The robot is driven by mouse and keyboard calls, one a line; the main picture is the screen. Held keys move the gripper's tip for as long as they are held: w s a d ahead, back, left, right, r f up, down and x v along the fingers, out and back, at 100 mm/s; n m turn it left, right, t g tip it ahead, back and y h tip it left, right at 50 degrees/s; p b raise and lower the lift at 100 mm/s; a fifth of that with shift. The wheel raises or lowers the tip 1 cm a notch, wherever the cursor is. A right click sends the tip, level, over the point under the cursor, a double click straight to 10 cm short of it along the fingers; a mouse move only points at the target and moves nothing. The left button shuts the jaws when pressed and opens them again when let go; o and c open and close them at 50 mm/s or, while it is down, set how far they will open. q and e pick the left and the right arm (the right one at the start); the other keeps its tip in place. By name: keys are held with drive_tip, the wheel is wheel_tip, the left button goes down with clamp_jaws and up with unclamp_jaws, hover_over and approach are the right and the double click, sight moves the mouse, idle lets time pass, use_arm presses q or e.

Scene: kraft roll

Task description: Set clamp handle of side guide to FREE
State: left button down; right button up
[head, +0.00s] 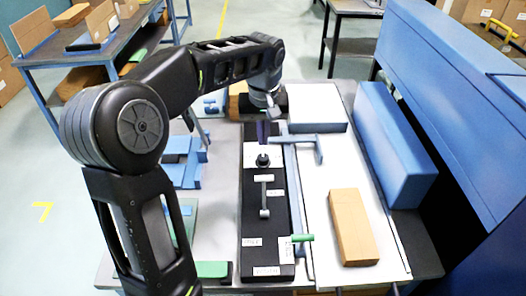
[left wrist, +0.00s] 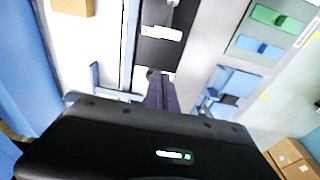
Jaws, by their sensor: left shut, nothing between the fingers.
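A black panel (head: 255,222) with several white labels runs along the table. A dark round knob (head: 263,160) stands on a white plate at its far part; it also shows in the left wrist view (left wrist: 153,74). Nearer me is a grey lever (head: 265,198) lying lengthwise with a pale cross piece. I cannot tell which is the clamp handle; the label words are too small to read. The blue side guide (head: 292,185) runs right of the panel. My left gripper (head: 263,138), with purple fingers (left wrist: 163,95), points down just beyond the knob, shut and empty. Contact is unclear.
A cardboard-brown block (head: 353,228) lies on the white bed (head: 325,245) at right. A long blue housing (head: 395,145) bounds the right side. Blue parts (head: 183,165) lie left of the panel.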

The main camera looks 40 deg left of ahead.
use_arm(q)
drive_tip(key=shift+f, duration=0.1)
idle(0.3)
drive_tip(key=p, duration=0.3)
hover_over(264, 197)
drive_tip(key=w+a, duration=0.3)
drive_tip(key=w, duration=0.1)
wheel_tip(264, 197, down, 9)
drive_tip(key=shift+w, duration=0.15)
